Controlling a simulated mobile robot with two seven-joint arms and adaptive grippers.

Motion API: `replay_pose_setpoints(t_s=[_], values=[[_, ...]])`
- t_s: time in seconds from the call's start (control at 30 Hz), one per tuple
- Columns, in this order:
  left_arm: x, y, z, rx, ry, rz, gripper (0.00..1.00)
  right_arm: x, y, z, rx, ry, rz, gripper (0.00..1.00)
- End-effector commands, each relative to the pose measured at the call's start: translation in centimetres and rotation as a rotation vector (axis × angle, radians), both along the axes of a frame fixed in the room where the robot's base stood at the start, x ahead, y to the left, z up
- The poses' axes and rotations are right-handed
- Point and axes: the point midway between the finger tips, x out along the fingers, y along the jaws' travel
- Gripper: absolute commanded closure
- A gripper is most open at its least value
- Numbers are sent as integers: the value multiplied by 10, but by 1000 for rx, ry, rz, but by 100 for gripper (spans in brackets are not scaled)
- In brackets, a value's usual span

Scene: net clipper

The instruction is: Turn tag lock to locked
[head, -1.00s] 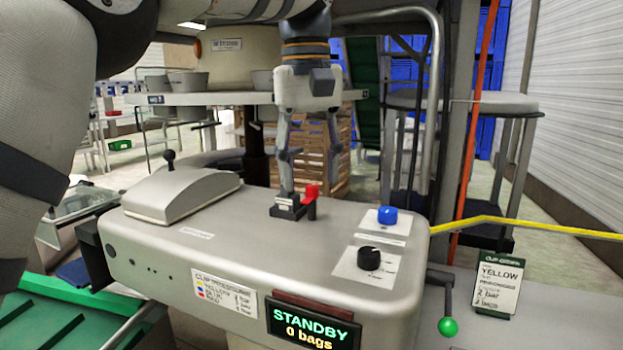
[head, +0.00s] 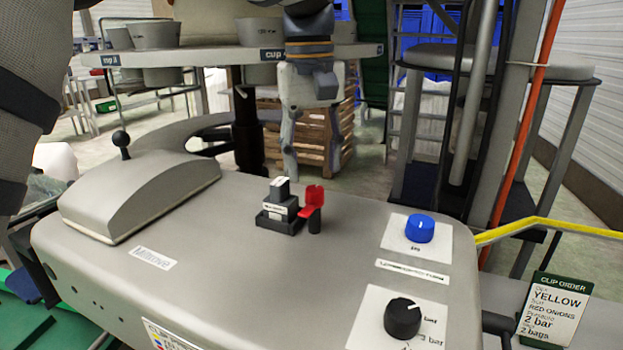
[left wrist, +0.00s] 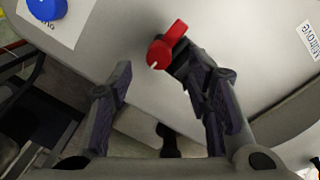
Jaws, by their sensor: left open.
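The tag lock appears to be the red lever (head: 312,200) on a short dark post, on top of the grey clipper housing. It stands just right of a black tag holder (head: 279,222) with small stacked blocks. In the left wrist view the red lever (left wrist: 167,46) lies just beyond the fingertips, nearer the right-hand finger. My left gripper (head: 310,172) is open and empty, behind the lever in the head view, its fingers pointing down. It also shows in the left wrist view (left wrist: 160,78). No contact with the lever is clear. My right gripper is out of view.
A blue knob (head: 419,228) and a black knob (head: 403,318) sit on white plates at the right of the housing. A curved grey cover (head: 140,195) with a black ball handle is at left. An order card (head: 553,310) stands at right.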

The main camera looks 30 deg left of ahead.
Motion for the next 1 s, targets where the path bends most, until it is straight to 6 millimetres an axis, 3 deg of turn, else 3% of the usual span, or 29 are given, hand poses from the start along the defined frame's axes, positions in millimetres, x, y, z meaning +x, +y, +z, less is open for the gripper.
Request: replay_pose_setpoints(t_s=[0.2,0.53,0.73,1.0], values=[[1,-1,-37,-1,-2,0,55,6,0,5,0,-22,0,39],[1,-1,-46,-1,-1,0,55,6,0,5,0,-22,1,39],[1,-1,-45,-1,-1,0,98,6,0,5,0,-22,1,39],[2,-1,-45,-1,0,-11,100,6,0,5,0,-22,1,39]])
